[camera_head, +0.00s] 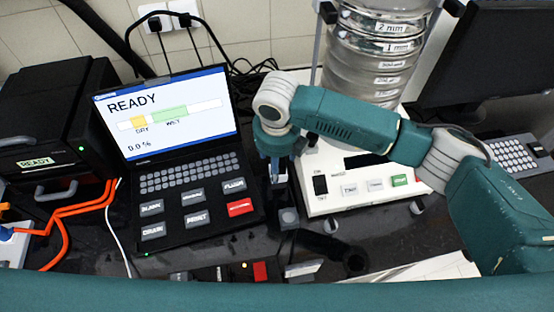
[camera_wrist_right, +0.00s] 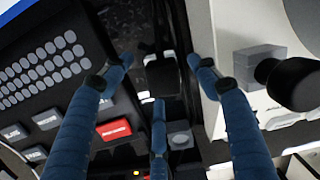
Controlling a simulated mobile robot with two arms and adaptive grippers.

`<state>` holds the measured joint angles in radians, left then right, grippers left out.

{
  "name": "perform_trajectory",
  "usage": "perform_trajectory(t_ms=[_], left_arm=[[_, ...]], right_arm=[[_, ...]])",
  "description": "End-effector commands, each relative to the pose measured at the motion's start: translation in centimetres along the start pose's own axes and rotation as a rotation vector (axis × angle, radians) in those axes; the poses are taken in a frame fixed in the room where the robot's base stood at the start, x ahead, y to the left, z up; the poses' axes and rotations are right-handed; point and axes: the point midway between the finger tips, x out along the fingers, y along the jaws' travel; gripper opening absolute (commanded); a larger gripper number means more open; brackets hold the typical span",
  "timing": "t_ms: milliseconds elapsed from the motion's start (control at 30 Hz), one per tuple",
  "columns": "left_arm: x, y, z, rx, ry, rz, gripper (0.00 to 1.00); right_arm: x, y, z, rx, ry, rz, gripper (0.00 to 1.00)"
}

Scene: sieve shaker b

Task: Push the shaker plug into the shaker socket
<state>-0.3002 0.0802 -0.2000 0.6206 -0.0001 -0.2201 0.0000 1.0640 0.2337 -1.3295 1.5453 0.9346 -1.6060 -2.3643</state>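My right gripper (camera_head: 275,172) points down between the laptop-like console and the white shaker base. In the right wrist view its blue fingers (camera_wrist_right: 160,72) are spread apart. A small dark block (camera_wrist_right: 162,76), possibly the shaker plug, shows between the fingertips with gaps at both sides. I cannot tell its distance from them. A grey square piece with a round face (camera_head: 288,217) lies just below the gripper in the head view and also shows in the right wrist view (camera_wrist_right: 180,138). It may be the socket, but I cannot tell. My left gripper is not in view.
The console (camera_head: 190,182) with a READY screen stands left of my right gripper. The shaker base (camera_head: 345,200) with its clear sieve stack (camera_head: 370,60) is close on the right. Orange cables (camera_head: 85,210) lie left. A black knob (camera_wrist_right: 295,84) is right in the wrist view.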

Motion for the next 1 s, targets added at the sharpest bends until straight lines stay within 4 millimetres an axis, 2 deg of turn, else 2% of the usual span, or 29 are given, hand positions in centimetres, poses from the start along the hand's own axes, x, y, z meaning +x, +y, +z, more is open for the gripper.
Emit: perform_trajectory(t_ms=[267, 367, 700, 833, 1000], left_arm=[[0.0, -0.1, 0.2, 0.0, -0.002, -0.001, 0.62], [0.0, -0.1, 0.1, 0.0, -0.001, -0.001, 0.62], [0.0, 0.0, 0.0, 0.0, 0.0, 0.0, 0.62], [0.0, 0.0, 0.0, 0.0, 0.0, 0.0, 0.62], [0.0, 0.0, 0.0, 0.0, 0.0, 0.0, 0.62]], right_arm=[[-0.6, 0.0, 0.0, 0.0, -0.001, 0.0, 0.6], [-1.9, 0.0, 0.1, 0.0, -0.002, 0.0, 0.6], [-9.0, 0.0, 0.1, 0.0, -0.003, -0.001, 0.6], [-10.9, 0.0, 0.0, -0.001, -0.002, 0.0, 0.6], [-11.9, 0.0, -0.1, 0.0, 0.0, -0.001, 0.6]])
